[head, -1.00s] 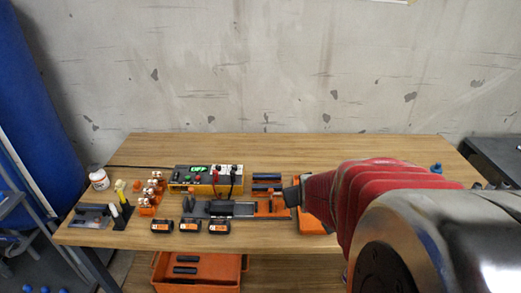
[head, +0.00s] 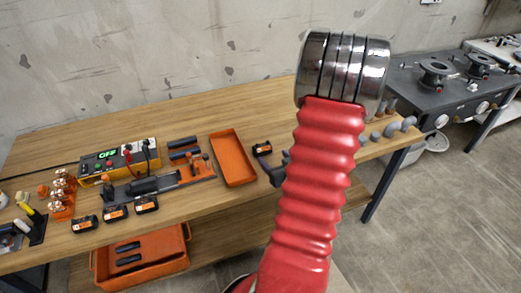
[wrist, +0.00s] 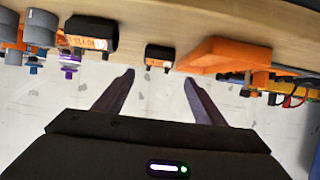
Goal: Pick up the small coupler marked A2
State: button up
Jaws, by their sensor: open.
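My gripper (wrist: 160,78) is open and empty in the wrist view, its two dark fingers apart. Two black blocks with orange labels stand beyond the fingers. The smaller-looking one (wrist: 160,56) lies roughly in line with the gap between the fingertips, apart from them. The larger-looking one (wrist: 92,36) is further left. I cannot read a clear A2 on either label. In the head view a black block with an orange label (head: 262,148) lies right of the orange tray (head: 233,158). My red arm hides the bench just right of it.
The tray also shows in the wrist view (wrist: 228,53). Several black labelled blocks (head: 115,213) line the bench's front edge at left. A tester box (head: 118,160) stands behind them. Grey pipe fittings (head: 400,126) stand at the right end. The back of the bench (head: 180,115) is clear.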

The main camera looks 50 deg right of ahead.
aim_at(263, 148)
jog(key=shift+s+d+f, duration=0.1)
jog(key=shift+s, duration=0.05)
jog(key=shift+x, duration=4.3)
jog(key=shift+x, duration=2.65)
jog(key=shift+c, duration=0.4)
jog(key=c, duration=0.7)
